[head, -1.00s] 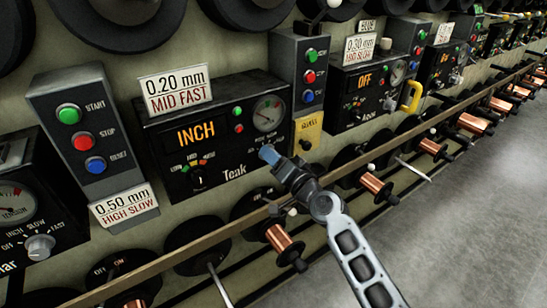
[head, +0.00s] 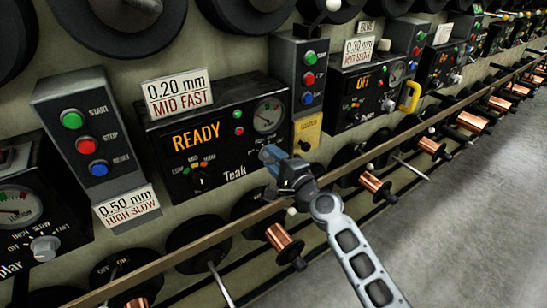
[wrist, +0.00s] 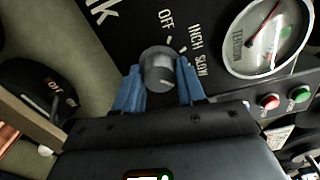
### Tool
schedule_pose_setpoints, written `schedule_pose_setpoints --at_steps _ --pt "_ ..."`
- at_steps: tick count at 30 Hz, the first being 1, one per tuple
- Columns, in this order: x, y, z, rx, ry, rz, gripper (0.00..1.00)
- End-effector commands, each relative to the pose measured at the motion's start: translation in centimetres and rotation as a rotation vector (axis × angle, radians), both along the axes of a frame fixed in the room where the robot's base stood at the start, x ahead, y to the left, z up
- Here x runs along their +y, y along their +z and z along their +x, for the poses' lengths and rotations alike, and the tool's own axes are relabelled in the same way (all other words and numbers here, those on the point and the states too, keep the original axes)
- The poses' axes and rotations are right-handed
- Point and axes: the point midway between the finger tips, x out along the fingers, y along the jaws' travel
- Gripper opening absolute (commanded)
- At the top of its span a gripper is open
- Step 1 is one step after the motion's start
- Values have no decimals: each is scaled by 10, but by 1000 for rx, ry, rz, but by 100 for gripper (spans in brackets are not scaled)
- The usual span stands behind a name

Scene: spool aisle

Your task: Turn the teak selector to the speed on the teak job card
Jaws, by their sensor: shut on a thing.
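The black Teak panel (head: 235,148) has an amber display (head: 196,137) reading READY and a round gauge (head: 267,115). A white card (head: 178,94) on its top edge reads 0.20 mm, MID FAST. My gripper (head: 270,158) is at the panel's lower right corner and covers the selector there in the head view. In the wrist view, the blue fingers (wrist: 158,88) are shut on the round grey selector knob (wrist: 158,66), one on each side. OFF, INCH and SLOW show around it; other labels are hidden. I cannot tell the knob's pointer direction.
A smaller LOW/MID/HIGH knob (head: 201,181) is on the panel's left. Button boxes (head: 97,140) stand on both sides. Another card (head: 127,206) reads 0.50 mm, HIGH SLOW. A wooden rail (head: 165,262) and copper spools (head: 277,239) run below. The floor at right is clear.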

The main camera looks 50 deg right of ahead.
Motion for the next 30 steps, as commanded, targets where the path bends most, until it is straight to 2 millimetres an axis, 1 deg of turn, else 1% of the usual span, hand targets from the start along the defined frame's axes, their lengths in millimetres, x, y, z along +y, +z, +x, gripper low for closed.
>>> schedule_pose_setpoints --at_steps 6,12,27,28,30 --pt "-1 -1 -1 -28 -3 107 9" --pt "-1 -2 -1 -43 -3 158 9" --pt "-1 -2 -1 -48 -3 175 9" --pt "-1 -2 -1 -48 -3 175 42" --pt "-1 -2 -1 -48 -2 175 48"
